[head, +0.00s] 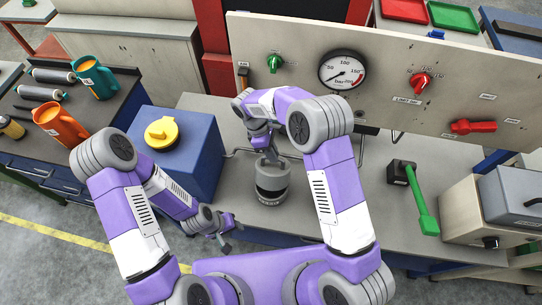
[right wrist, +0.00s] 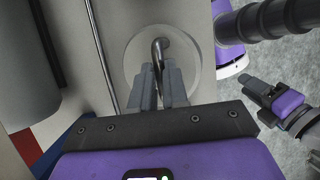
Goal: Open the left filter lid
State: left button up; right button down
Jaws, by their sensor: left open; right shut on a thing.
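A grey cylindrical filter (head: 270,190) with a dark band stands upright on the grey bench, near the middle of the head view. In the right wrist view a pale round lid (right wrist: 190,70) with a dark hooked handle (right wrist: 158,48) lies under my right gripper (right wrist: 163,70). The right gripper's fingers are shut on that handle. In the head view my right gripper (head: 270,156) is at the top of the filter and partly hides it. My left gripper (head: 225,234) is open and empty, low and left of the filter; it also shows in the right wrist view (right wrist: 268,100).
A blue box (head: 190,150) with a yellow cap (head: 161,133) stands left of the filter. A panel (head: 300,45) with a gauge (head: 342,70) and knobs rises behind.

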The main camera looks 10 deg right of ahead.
jog(key=shift+w+d+r, duration=0.1)
jog(key=shift+w+d, duration=0.15)
jog(key=shift+w, duration=0.4)
jog(key=shift+w+d+r, duration=0.1)
jog(key=shift+w+d, duration=0.1)
jog(key=shift+w, duration=0.45)
jog(key=shift+f, duration=0.1)
jog(key=c, duration=1.1)
grip_release()
jog(key=shift+w, duration=0.1)
jog(key=v, duration=0.7)
jog(key=shift+a+r+p, duration=0.1)
jog(key=shift+r+p, duration=0.2)
jog(key=shift+p, duration=0.05)
jog(key=shift+f, duration=0.1)
